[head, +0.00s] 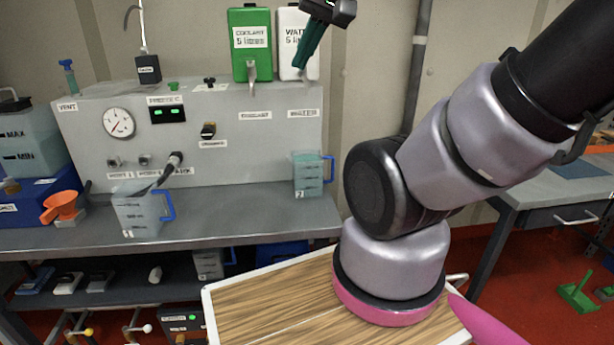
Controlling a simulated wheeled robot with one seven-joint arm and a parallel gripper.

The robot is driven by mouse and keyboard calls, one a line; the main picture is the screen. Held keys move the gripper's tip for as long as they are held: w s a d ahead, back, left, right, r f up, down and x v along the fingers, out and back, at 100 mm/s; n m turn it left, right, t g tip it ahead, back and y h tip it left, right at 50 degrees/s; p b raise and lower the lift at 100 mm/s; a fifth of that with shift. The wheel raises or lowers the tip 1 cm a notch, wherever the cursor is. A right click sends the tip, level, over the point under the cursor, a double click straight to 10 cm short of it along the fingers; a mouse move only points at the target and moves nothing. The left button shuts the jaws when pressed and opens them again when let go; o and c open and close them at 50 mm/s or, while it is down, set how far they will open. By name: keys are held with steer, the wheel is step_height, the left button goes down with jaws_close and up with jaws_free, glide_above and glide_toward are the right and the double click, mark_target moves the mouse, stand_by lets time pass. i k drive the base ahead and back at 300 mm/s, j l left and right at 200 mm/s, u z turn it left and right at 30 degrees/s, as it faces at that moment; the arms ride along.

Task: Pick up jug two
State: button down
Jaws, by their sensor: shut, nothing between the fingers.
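Jug two (308,178), a clear bluish jug with a blue handle on its right and a "2" label, stands upright at the right end of the grey bench. My gripper (301,64) shows at the top, a black body with dark green fingers pointing down and left. The fingers are shut and empty. In the picture they are above jug two and apart from it, in front of the white water container (291,30). Jug one (138,212), also blue-handled, stands at the bench's left front with a dark hose end over it.
The grey panel (225,140) with gauge and display stands behind the jugs. A green coolant container (250,42) stands on it. My arm fills the right side. The bench between the jugs is clear.

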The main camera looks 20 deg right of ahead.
mark_target(308, 182)
steer(key=z, duration=0.2)
steer(key=j+z, duration=0.75)
steer(key=k+j, duration=0.1)
steer(key=j, duration=0.35)
steer(key=k+j+z, duration=0.15)
steer(key=j, duration=0.75)
steer(key=k+j+z, duration=0.1)
steer(key=j, duration=0.3)
